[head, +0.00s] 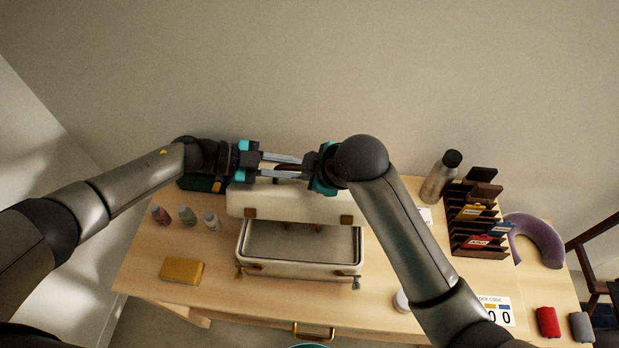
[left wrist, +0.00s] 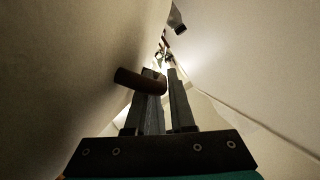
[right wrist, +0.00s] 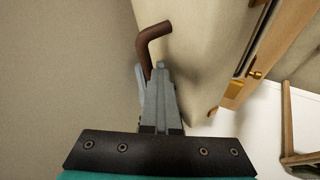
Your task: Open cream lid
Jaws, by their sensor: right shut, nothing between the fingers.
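The cream suitcase stands on the table with its cream lid (head: 290,205) raised above the open base (head: 301,268). The brown lid handle (left wrist: 138,81) crosses the left finger in the left wrist view; it also shows in the right wrist view (right wrist: 149,42). My left gripper (head: 284,166) is behind the lid's top edge, with a narrow gap between its fingers. My right gripper (right wrist: 160,70) is shut and empty, its tips close to the handle's bent end. Whether either gripper touches the handle I cannot tell.
Several small bottles (head: 187,216) and a yellow block (head: 182,271) are at left. A steel bottle (head: 436,185), a dark rack (head: 470,245) and a purple neck pillow (head: 543,240) are at right. The wall rises behind the table.

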